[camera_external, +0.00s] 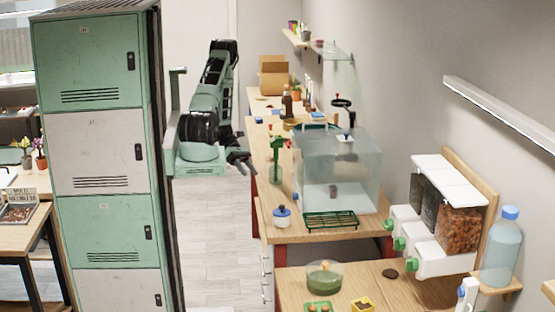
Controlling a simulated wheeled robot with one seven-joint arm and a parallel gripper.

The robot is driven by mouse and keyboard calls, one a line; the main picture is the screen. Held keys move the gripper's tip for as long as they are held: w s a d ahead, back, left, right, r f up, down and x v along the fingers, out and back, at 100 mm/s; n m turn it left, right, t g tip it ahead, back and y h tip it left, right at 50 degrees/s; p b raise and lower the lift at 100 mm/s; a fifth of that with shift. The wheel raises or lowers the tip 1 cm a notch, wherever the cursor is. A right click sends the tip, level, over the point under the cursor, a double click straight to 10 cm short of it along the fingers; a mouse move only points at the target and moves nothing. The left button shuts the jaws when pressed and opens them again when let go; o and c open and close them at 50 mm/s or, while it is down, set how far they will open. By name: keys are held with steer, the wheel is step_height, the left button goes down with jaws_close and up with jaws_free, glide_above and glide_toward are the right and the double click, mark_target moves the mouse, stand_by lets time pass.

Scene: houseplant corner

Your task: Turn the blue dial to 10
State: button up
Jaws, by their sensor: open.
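My gripper (243,163) hangs off the left edge of the long wooden workbench (268,205). It is open, with nothing seen between its fingers. I cannot tell for sure which thing is the blue dial. A small round white item with a blue top (282,215) stands near the bench's front left corner, below and to the right of my gripper and apart from it. A small blue and white piece (345,137) lies on top of the clear box (340,180). No scale or number can be read on either.
A green-handled item (277,160) stands between my gripper and the clear box. A green rack (331,220) lies in front of the box. Tall lockers (95,150) stand at the left. A nearer table holds a green bowl (324,277). The floor left of the bench is clear.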

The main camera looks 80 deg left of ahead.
steer(key=w+a+f+n+t+y, duration=0.2)
steer(key=a+f+n+t+y, duration=0.15)
steer(key=f+n+t, duration=0.55)
steer(key=n+g+y+b, duration=0.1)
steer(key=n+y+b, duration=0.2)
steer(key=n+b, duration=0.15)
glide_toward(296, 197)
steer(key=x, duration=0.2)
steer(key=a+x, duration=0.1)
steer(key=x, duration=0.4)
steer(key=shift+w+a+f, duration=0.15)
steer(key=shift+a+f, duration=0.05)
steer(key=shift+f, duration=0.15)
steer(key=c, duration=1)
